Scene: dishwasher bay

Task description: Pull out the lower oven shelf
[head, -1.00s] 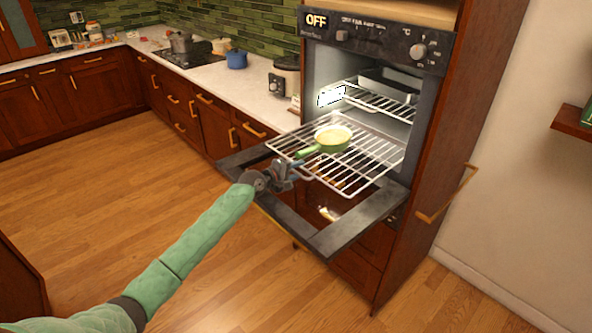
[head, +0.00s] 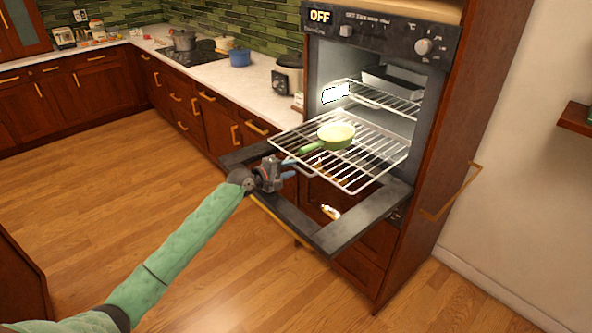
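The lower oven shelf (head: 372,150) is a wire rack that sticks well out of the oven over the lowered door. A green pan (head: 336,136) with pale contents stands on it, its handle toward the shelf's front left. My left gripper (head: 290,168) is at the shelf's front edge. Its two bluish fingers show apart, one higher and one lower, by the front wire. I cannot tell whether they touch the wire. My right gripper is not in view.
The oven door (head: 345,232) is open and lies flat below the shelf. An upper rack (head: 385,101) holds a dark tray (head: 392,82) inside the oven. A counter (head: 215,80) with pots runs at the left. The wooden floor in front is clear.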

